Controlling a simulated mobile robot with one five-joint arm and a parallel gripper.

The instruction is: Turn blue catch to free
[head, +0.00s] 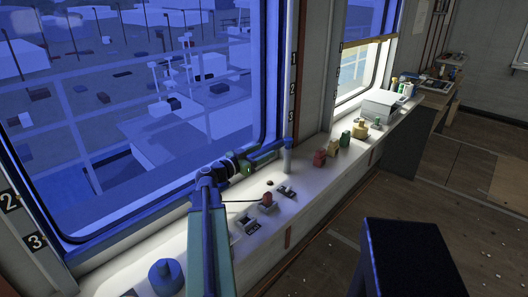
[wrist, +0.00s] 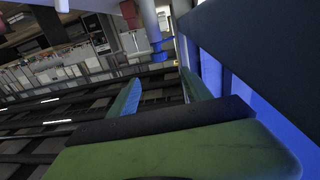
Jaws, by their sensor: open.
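A pale upright post (head: 287,161) with a blue top (head: 288,143), which looks like the blue catch, stands on the sill beside the window. In the wrist view the post (wrist: 147,17) shows at the top with a blue band (wrist: 158,46). My gripper (head: 277,150) reaches along the window towards the post, its tips close to the blue top in the head view. Its two blue fingers are apart in the wrist view (wrist: 158,80), with nothing seen between them. I cannot tell whether a finger touches the post. Any marking for the free position is not legible.
A red-topped switch (head: 267,199) and small dark controls (head: 286,192) sit on the sill (head: 305,182). Red (head: 320,158) and green (head: 346,138) blocks stand farther along. A blue knob (head: 166,276) is at the near end. A dark stool-like block (head: 410,255) stands right.

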